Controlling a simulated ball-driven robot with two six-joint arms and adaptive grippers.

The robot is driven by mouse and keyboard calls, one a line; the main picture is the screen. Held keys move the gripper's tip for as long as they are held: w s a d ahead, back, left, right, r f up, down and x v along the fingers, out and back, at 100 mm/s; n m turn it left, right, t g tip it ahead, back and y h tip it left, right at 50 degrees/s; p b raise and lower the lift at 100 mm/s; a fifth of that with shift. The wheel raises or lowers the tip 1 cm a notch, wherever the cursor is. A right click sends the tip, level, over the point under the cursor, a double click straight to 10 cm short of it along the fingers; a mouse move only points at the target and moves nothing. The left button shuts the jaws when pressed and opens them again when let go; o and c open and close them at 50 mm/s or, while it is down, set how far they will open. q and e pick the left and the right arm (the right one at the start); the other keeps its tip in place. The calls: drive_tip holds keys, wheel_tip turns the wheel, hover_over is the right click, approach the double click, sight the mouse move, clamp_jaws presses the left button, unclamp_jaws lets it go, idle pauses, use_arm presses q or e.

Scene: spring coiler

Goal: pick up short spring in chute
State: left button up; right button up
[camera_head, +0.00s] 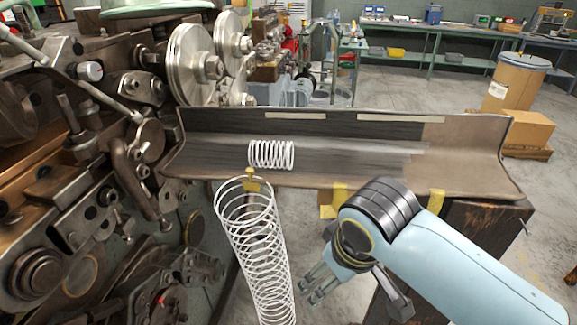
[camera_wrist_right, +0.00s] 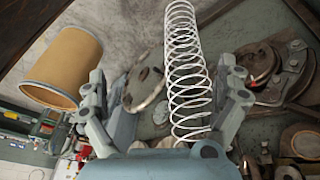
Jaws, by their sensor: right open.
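The short spring (camera_head: 271,155), a white coil, lies on its side in the chute (camera_head: 340,143), left of the chute's middle. A long white spring (camera_head: 255,250) stands upright and slightly tilted in front of the chute, and its lower end runs out of the head view. The long spring (camera_wrist_right: 186,70) also shows in the right wrist view, seen between the fingers but apparently beyond them. My right gripper (camera_head: 314,284) is open and empty, low in front of the chute, right of the long spring and below the short spring. The short spring is not recognisable in the wrist view. My left gripper is not in view.
The coiling machine (camera_head: 75,180) with its rollers fills the left side. A dark cabinet (camera_head: 490,245) stands under the chute's right end. A cardboard drum (camera_head: 513,83) and a box (camera_head: 527,132) stand behind on the floor. The chute's right part is empty.

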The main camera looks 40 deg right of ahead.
wheel_tip(320, 180, up, 13)
drive_tip(key=w+m+p, duration=0.1)
drive_tip(key=w+p, duration=0.1)
drive_tip(key=p, duration=0.2)
drive_tip(key=w+r+m, duration=0.1)
drive_tip(key=w, duration=0.1)
drive_tip(key=w+r+m+h, duration=0.1)
drive_tip(key=w, duration=0.2)
drive_tip(key=w+r+m, duration=0.1)
drive_tip(key=w, duration=0.1)
drive_tip(key=shift+w+d+m+h, duration=0.2)
drive_tip(key=shift+w+m+h, duration=0.05)
drive_tip(key=shift+m+h, duration=0.05)
drive_tip(key=m, duration=0.4)
approach(270, 144)
drive_tip(key=shift+m+g+h, duration=0.3)
drive_tip(key=shift+h, duration=0.2)
drive_tip(key=x, duration=0.6)
drive_tip(key=shift+w+a+p, duration=0.25)
drive_tip(key=shift+w+p, duration=0.05)
drive_tip(key=shift+p, duration=0.05)
drive_tip(key=p+x, duration=0.1)
drive_tip(key=x, duration=0.3)
drive_tip(key=shift+a+f+p, duration=0.1)
drive_tip(key=shift+f+p, duration=0.2)
drive_tip(key=shift+f, duration=0.4)
drive_tip(key=shift+c, duration=0.4)
drive_tip(key=c, duration=1.1)
